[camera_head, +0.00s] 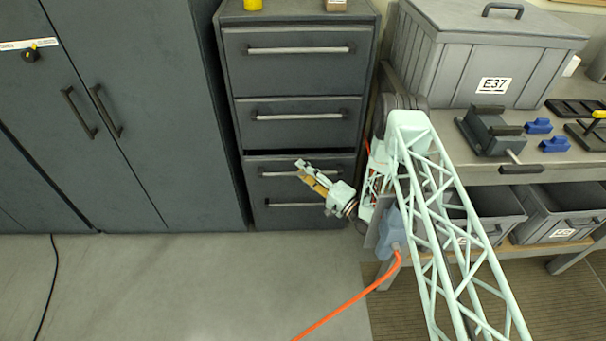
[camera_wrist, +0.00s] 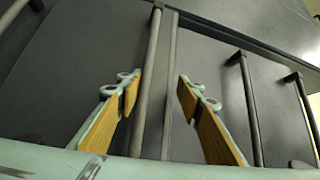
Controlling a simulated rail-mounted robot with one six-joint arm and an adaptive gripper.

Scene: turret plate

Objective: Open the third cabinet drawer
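The dark grey drawer cabinet (camera_head: 296,80) stands in the upper middle of the head view, with horizontal bar handles one above another. The third drawer's handle (camera_head: 276,173) is partly hidden by my gripper (camera_head: 304,169), which is at its right part. A dark band shows above the third drawer's front; I cannot tell whether the drawer stands slightly out. In the wrist view my gripper (camera_wrist: 158,90) is open, with tan pads. A handle bar (camera_wrist: 150,75) runs between the fingers, closer to the left finger. I cannot tell whether they touch.
A tall dark cabinet (camera_head: 130,80) with closed doors stands left. A workbench (camera_head: 470,174) with a grey lidded crate (camera_head: 470,60) and tools is right. An orange cable (camera_head: 345,306) crosses the floor. The floor before the drawers is clear.

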